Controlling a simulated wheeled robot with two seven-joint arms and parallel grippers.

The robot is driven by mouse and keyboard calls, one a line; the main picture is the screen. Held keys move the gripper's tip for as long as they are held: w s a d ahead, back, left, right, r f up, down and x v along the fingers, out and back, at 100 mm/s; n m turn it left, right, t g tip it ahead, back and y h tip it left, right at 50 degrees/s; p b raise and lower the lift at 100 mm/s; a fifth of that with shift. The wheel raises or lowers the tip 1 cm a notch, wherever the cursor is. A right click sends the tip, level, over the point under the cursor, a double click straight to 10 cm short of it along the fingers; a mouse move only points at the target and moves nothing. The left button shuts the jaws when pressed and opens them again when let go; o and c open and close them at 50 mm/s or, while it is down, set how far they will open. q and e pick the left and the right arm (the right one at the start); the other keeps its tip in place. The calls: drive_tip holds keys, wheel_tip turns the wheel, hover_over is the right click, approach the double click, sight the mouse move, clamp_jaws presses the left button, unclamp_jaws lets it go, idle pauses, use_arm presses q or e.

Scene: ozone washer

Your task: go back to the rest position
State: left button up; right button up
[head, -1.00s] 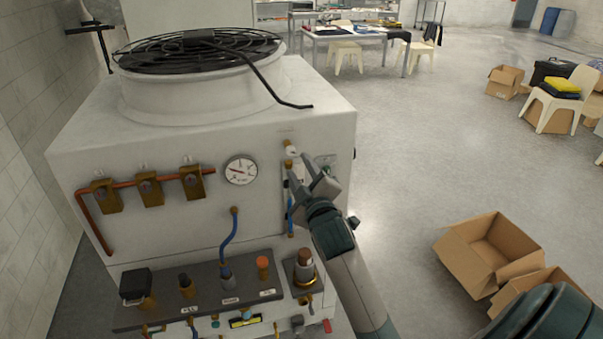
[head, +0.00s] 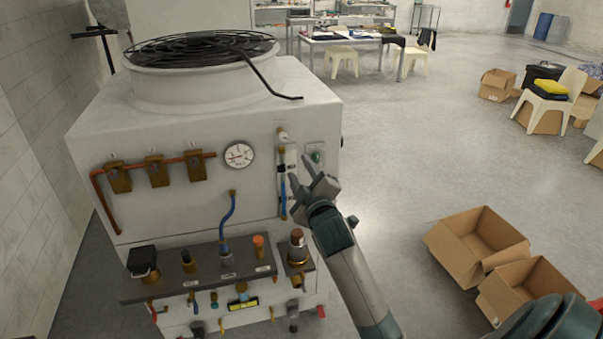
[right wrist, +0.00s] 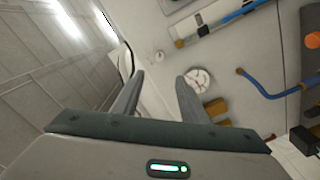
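My right gripper (head: 301,171) is in front of the right part of the washer's front panel in the head view. Its two fingers are spread apart with nothing between them. The right wrist view also shows the open fingers (right wrist: 158,92), with the panel beyond them. The white ozone washer (head: 200,130) stands at the left, with a round gauge (head: 239,155) on its front; the gauge shows in the right wrist view too (right wrist: 197,79). A clear flow tube with a blue lower part (head: 283,190) is just left of the gripper. My left gripper is not in view.
A dark shelf (head: 200,283) with knobs and valves juts from the washer's front. Open cardboard boxes (head: 440,238) lie on the floor at the right. A table (head: 345,42) and pale chairs stand behind. The floor between is clear.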

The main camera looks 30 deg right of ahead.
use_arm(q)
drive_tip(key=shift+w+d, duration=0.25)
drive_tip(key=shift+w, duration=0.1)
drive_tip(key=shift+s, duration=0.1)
